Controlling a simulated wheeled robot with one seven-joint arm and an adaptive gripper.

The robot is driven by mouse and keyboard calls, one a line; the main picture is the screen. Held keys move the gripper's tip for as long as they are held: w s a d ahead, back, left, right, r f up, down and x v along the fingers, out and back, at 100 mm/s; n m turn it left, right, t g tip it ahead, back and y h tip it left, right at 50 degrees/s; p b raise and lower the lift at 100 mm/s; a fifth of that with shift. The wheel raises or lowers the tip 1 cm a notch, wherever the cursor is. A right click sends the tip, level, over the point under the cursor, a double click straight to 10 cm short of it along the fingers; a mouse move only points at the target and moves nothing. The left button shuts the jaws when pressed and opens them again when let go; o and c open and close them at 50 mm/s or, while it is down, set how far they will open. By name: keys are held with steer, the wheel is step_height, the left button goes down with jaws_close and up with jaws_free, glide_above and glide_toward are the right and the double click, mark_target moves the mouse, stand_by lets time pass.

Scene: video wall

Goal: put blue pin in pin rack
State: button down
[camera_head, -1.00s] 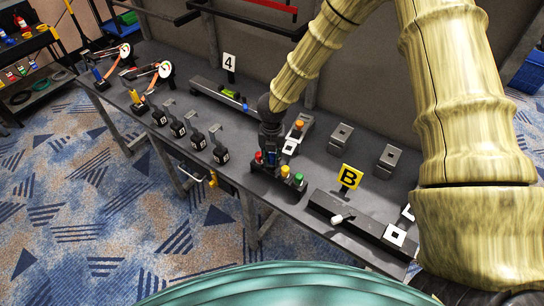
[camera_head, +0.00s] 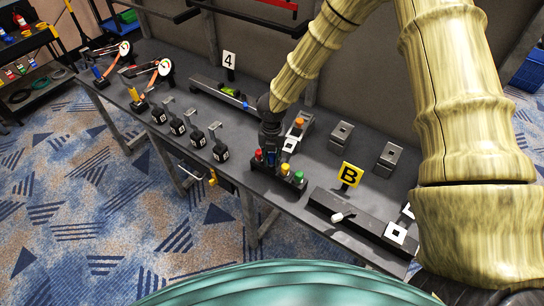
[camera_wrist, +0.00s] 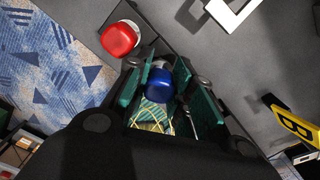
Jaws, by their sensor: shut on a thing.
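My gripper (camera_head: 271,157) points down over the table at the pin rack (camera_head: 262,184). In the wrist view, its teal fingers (camera_wrist: 158,86) are shut on the blue pin (camera_wrist: 159,84), whose rounded blue top faces the camera. A red pin (camera_head: 258,155) stands at the rack's left end. It also shows in the wrist view (camera_wrist: 119,39), just beyond the fingers. A yellow pin (camera_head: 284,169) and a green pin (camera_head: 298,177) stand to the right. The blue pin is level with the gap between red and yellow. Its lower end is hidden, so I cannot tell whether it is seated.
Right of the rack lies a dark block with a white lever (camera_head: 340,217) and a yellow B sign (camera_head: 350,175). Behind it is an orange-button box (camera_head: 297,127) and two grey blocks (camera_head: 341,137). Several black tagged locks (camera_head: 198,138) line the table's left front edge.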

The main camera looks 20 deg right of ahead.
steer(key=shift+f+b, duration=0.4)
steer(key=shift+f, duration=0.4)
steer(key=c, duration=1.2)
jaws_free()
steer(key=shift+o, duration=0.2)
steer(key=o, duration=0.5)
steer(key=shift+c, duration=0.2)
steer(key=shift+r+p, duration=2.4)
steer(key=shift+r, duration=1.15)
